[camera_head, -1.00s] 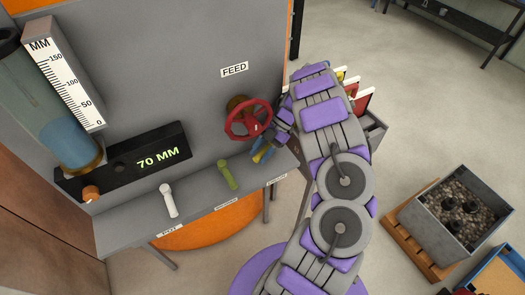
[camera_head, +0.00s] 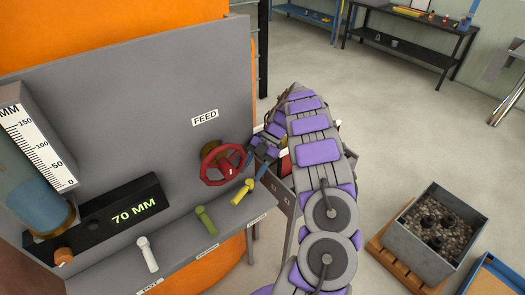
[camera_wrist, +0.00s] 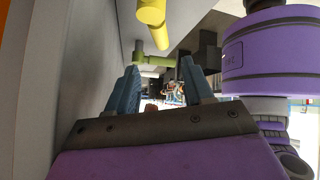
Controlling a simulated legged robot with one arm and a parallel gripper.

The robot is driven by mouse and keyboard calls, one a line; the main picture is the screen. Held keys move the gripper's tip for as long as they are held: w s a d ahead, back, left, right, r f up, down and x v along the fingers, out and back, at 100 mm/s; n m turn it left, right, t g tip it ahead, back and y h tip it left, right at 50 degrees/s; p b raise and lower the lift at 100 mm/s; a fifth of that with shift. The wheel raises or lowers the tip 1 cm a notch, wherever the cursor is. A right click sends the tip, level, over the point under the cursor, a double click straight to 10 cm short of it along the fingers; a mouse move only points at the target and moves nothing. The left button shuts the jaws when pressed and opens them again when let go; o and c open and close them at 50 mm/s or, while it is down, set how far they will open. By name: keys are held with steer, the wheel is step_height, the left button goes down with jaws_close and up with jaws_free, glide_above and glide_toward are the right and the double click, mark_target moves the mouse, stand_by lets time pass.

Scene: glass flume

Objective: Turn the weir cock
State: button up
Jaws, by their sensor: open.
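Three lever cocks stand in a row on the grey ledge: a white one (camera_head: 147,254), a green one (camera_head: 206,220) and a yellow one (camera_head: 242,192). The labels below are too small to read surely, so I cannot tell which is the weir cock. My gripper (camera_head: 262,156) is just right of the red wheel, above and beside the yellow lever, partly hidden by my arm. In the wrist view my gripper (camera_wrist: 160,82) is open, with nothing between its blue-grey fingers. The yellow lever (camera_wrist: 152,24) and green lever (camera_wrist: 150,60) show beyond it.
A red handwheel (camera_head: 223,163) under a FEED label (camera_head: 205,117) projects from the grey panel close to my gripper. A display (camera_head: 118,215) reads 70 MM. A gravel bin (camera_head: 434,235) stands on the floor at right. Open floor lies behind it.

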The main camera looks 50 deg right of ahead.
steer(key=p+v, duration=0.5)
steer(key=v, duration=0.2)
steer(key=shift+p, duration=0.35)
steer(key=shift+d, duration=0.25)
